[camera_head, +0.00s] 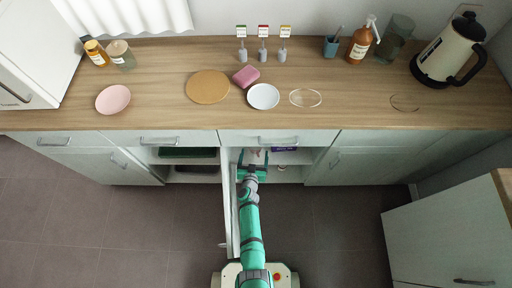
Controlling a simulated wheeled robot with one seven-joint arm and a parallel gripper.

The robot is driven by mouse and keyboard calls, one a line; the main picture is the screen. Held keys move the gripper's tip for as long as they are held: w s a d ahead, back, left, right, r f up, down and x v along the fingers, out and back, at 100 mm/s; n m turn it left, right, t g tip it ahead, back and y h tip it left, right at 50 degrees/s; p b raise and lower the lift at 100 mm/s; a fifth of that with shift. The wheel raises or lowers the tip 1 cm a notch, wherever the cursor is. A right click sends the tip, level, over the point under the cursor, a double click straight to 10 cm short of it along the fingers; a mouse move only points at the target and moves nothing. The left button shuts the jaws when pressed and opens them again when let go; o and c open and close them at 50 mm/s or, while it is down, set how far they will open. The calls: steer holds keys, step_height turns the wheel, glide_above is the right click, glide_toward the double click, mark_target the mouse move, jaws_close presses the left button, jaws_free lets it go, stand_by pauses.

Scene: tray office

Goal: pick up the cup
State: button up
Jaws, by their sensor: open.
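My gripper (253,163) reaches into an open lower cabinet under the counter and is open. A small pale, pinkish thing (256,155) shows at the jaws, partly hidden by the gripper and the counter edge. I cannot tell whether it is a cup or whether the jaws touch it. A teal cup-like holder (331,47) with a thin stick in it stands upright on the counter at the back, well away from my gripper.
An open cabinet door (230,210) stands close left of my arm. A purple box (284,149) is in the cabinet. The wooden counter (160,80) above holds plates, a pink block (246,76), bottles and a kettle (449,52). Floor right of my arm is clear.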

glide_above(256, 148)
steer(key=s, duration=0.2)
steer(key=shift+a+f, duration=0.3)
steer(key=shift+f, duration=0.6)
steer(key=c, duration=1.2)
